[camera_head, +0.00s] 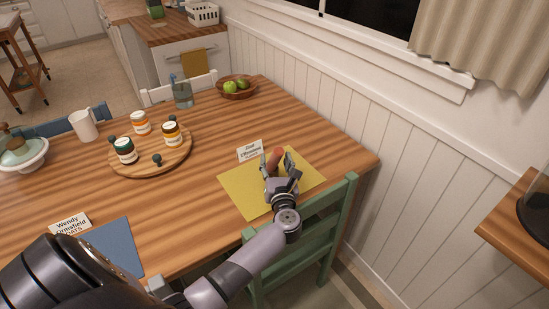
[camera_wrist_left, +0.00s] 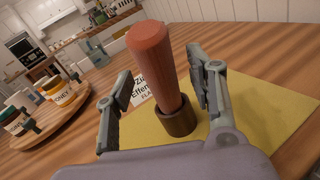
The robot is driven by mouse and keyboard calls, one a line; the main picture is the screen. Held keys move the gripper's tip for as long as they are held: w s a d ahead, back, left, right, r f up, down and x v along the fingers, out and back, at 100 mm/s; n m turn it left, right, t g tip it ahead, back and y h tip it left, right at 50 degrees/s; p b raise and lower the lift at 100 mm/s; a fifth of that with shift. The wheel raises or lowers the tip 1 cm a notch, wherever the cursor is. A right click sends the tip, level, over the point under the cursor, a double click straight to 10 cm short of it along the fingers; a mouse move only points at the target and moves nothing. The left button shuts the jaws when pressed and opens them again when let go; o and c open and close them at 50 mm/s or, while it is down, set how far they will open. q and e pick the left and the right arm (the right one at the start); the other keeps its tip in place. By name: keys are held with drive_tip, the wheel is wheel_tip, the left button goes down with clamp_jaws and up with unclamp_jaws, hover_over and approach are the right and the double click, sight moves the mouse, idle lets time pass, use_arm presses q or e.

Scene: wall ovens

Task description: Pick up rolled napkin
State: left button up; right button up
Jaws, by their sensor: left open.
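The rolled napkin (camera_wrist_left: 157,68) is a reddish-brown roll standing up, slightly tilted, out of a dark brown ring (camera_wrist_left: 177,120) on the yellow placemat (camera_wrist_left: 265,110). In the head view the napkin (camera_head: 277,155) shows partly between the fingers, and the placemat (camera_head: 236,194) lies under my left gripper (camera_head: 275,160). In the left wrist view my left gripper (camera_wrist_left: 165,85) is open, with one finger on each side of the napkin and gaps between. My right gripper is not in view.
A name card (camera_head: 250,151) stands just behind the placemat. A green chair (camera_head: 322,235) is against the near table edge. A round wooden board (camera_head: 178,157) with jars is to the left, and a fruit bowl (camera_head: 237,92) is at the back. The wall is to the right.

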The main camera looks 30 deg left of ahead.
use_arm(q)
drive_tip(key=shift+x, duration=1.05)
drive_tip(key=c, duration=1.2)
drive_tip(key=shift+r, duration=0.1)
